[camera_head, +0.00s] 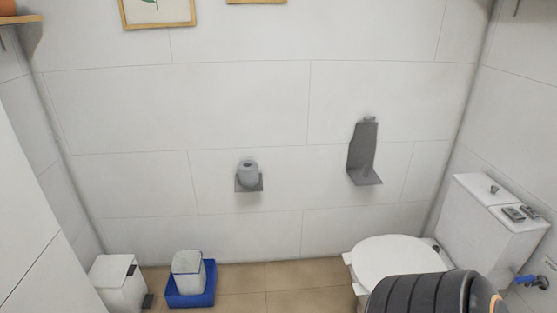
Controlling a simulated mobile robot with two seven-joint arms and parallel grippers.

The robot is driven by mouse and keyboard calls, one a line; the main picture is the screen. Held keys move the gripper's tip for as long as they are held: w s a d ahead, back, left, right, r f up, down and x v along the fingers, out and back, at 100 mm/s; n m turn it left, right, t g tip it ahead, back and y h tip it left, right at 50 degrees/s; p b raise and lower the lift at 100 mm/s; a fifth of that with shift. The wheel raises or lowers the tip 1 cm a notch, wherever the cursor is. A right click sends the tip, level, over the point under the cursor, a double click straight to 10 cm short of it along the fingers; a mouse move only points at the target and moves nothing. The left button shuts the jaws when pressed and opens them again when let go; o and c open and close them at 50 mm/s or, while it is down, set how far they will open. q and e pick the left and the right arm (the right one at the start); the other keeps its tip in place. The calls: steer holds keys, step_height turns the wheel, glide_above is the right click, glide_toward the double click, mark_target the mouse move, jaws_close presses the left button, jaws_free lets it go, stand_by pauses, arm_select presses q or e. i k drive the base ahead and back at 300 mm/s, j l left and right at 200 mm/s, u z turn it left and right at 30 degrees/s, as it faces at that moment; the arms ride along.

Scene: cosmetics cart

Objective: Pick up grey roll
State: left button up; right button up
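The grey roll (248,173) stands upright on a small grey wall shelf (249,188) in the middle of the back wall. Its top hole faces up toward the camera. Neither my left gripper nor my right gripper shows in the head view. Nothing is seen touching the roll.
A tall grey wall holder (364,152) is right of the roll. A white toilet (398,258) stands at the right, with a blue valve beside it. A blue tray (190,299) holding a pale container and a white bin (116,284) stand at the lower left. Floor between is clear.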

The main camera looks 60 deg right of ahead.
mark_target(248, 171)
steer(key=z, duration=1.55)
steer(key=i+l+u, duration=0.2)
steer(key=i, duration=0.35)
steer(key=i+l+u, duration=0.25)
steer(key=i, duration=0.25)
steer(key=i+l+u, duration=0.2)
steer(key=i+l, duration=0.2)
steer(key=i, duration=0.1)
